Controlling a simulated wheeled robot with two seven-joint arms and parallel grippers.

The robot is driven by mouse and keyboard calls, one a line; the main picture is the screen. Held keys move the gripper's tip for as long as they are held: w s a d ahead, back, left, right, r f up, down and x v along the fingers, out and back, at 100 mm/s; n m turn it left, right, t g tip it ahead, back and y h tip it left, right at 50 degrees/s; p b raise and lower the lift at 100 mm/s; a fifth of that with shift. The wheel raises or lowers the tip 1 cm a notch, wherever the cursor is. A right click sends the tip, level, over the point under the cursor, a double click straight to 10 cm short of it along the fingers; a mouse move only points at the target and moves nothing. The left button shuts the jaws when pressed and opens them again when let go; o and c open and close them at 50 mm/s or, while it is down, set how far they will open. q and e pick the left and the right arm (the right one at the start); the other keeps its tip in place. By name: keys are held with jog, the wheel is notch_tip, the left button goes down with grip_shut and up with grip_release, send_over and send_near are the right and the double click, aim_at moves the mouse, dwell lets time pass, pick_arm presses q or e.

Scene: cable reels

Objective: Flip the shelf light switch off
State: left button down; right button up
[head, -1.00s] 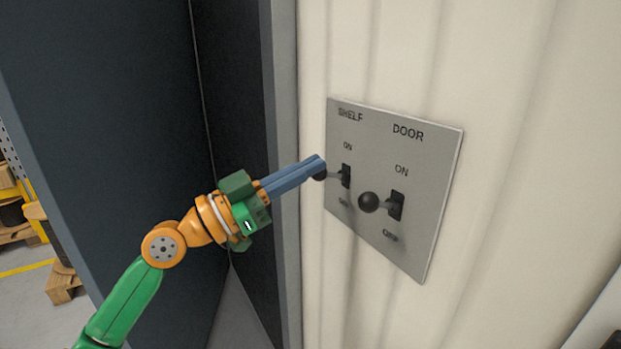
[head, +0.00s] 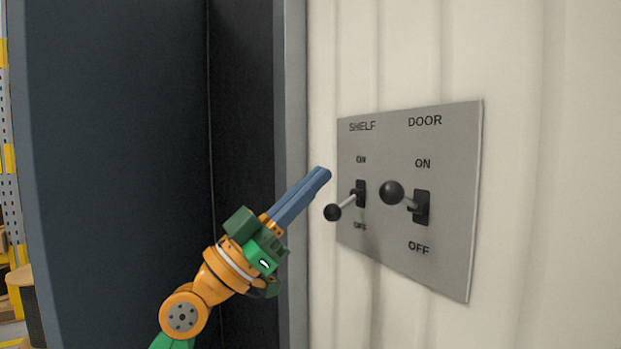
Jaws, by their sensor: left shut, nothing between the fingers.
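The shelf light switch (head: 348,201) is the left lever on a grey plate (head: 387,245), under the word SHELF. Its black ball knob (head: 332,212) hangs below the level of its slot, so the lever tilts down toward the OFF mark. The door switch (head: 391,192) is the right lever, and its knob sits above its slot, tilted toward ON. My left gripper (head: 325,172) is shut and empty, with blue fingertips just above and left of the shelf knob, apparently apart from it. My right gripper is not in view.
The plate is on a cream ribbed wall (head: 545,150). A dark blue panel (head: 110,170) and a grey upright edge (head: 292,120) stand left of it, behind my left arm. The wall right of the plate is clear.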

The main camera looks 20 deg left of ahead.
pick_arm(q)
jog(key=f+b+v, duration=0.1)
jog(key=b+v, duration=0.7)
jog(key=v, duration=0.2)
jog(key=shift+w+d, duration=0.25)
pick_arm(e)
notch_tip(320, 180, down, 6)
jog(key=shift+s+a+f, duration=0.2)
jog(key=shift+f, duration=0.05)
pick_arm(q)
jog(key=shift+f, duration=0.1)
